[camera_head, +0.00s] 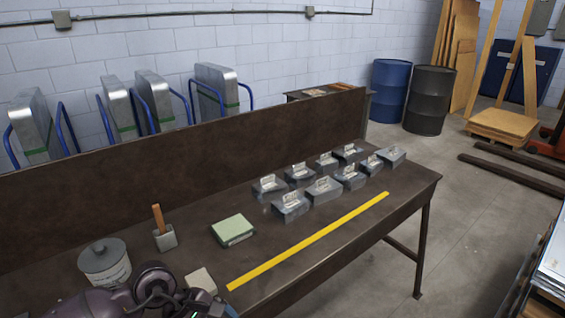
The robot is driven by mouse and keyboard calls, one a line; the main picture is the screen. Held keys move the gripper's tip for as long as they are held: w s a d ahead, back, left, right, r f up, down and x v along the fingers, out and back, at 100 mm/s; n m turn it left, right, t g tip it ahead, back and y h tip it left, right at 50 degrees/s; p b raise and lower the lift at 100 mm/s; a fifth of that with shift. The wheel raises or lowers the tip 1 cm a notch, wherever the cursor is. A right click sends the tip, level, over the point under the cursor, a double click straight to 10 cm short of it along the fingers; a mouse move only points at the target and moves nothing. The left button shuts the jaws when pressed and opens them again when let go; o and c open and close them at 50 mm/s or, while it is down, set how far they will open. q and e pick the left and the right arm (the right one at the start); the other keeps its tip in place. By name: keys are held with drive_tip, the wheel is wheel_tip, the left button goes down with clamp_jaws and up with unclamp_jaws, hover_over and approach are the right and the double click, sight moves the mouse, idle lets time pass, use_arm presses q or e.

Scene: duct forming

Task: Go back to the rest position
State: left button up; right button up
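Neither of my grippers shows clearly in the head view. A dark purple, rounded part of one of my arms, with cables, shows at the bottom left edge, in front of the workbench (330,255). No fingers can be made out on it. Several grey metal duct pieces with labels (323,190) stand in two rows on the right half of the bench. None of them is touched by my arm.
A yellow strip (310,240) lies along the bench front. A green-topped block (233,230), a brush in a small holder (165,236), a lidded grey tub (104,262) and a pale square (201,280) are on the left.

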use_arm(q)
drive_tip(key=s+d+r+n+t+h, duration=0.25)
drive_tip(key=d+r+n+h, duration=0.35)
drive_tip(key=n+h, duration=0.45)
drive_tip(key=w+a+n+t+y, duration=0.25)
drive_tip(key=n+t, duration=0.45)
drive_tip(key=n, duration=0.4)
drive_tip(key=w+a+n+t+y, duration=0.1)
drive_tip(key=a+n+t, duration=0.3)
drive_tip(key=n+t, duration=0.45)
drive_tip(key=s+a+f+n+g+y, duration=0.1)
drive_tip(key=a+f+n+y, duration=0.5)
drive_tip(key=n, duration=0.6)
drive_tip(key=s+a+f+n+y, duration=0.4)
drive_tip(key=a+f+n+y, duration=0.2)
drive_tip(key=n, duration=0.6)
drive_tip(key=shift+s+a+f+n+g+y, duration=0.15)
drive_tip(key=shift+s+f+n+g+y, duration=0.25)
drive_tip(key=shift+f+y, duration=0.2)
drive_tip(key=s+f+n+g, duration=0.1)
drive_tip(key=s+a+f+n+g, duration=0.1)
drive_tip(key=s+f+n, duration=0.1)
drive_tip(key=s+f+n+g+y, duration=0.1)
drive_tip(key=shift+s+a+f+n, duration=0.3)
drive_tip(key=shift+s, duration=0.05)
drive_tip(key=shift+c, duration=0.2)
